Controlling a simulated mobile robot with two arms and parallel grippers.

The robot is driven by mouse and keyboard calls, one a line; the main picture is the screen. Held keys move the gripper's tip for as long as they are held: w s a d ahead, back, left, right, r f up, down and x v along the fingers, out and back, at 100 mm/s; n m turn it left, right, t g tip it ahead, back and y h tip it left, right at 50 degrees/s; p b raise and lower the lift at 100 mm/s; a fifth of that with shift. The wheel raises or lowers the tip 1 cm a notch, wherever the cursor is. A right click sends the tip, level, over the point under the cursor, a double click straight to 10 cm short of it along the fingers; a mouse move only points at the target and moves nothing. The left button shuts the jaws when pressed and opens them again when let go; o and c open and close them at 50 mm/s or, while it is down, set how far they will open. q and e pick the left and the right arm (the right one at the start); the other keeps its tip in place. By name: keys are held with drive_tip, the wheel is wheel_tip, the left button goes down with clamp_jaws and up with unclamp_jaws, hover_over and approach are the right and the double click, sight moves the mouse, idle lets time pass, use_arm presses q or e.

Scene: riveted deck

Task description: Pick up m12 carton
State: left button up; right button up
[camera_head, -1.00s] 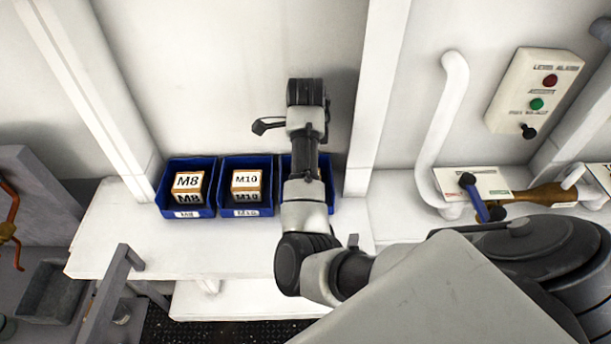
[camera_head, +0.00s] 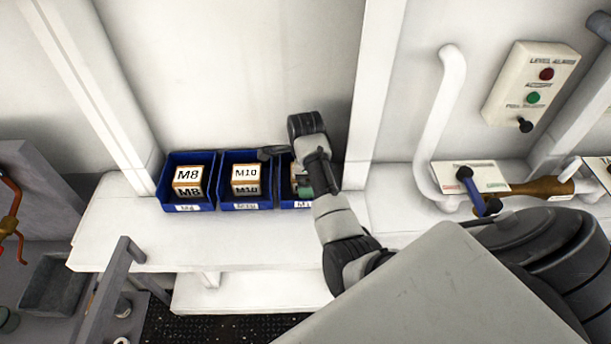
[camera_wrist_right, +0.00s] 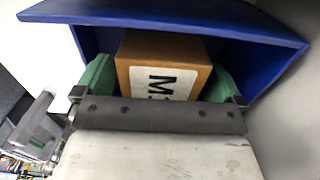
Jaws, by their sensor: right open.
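A brown carton (camera_wrist_right: 165,48) with a white label reading "M" and a partly hidden character sits in a blue bin (camera_wrist_right: 235,28) in the right wrist view. In the head view my right gripper (camera_head: 303,187) is over the third blue bin (camera_head: 285,203), hiding most of that bin and its carton. In the right wrist view my right gripper (camera_wrist_right: 162,85) is open, with one green finger on each side of the carton. I cannot tell whether the fingers touch it. My left gripper is not in view.
Blue bins with the M8 carton (camera_head: 188,180) and M10 carton (camera_head: 246,178) stand to the left on the white shelf (camera_head: 130,235). A wall post (camera_head: 375,90) rises right of the bins. A control box (camera_head: 530,85) and a blue-handled valve (camera_head: 472,188) are further right.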

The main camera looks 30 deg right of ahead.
drive_tip(key=c, duration=1.1)
drive_tip(key=shift+c, duration=0.3)
drive_tip(key=shift+w+r, duration=0.15)
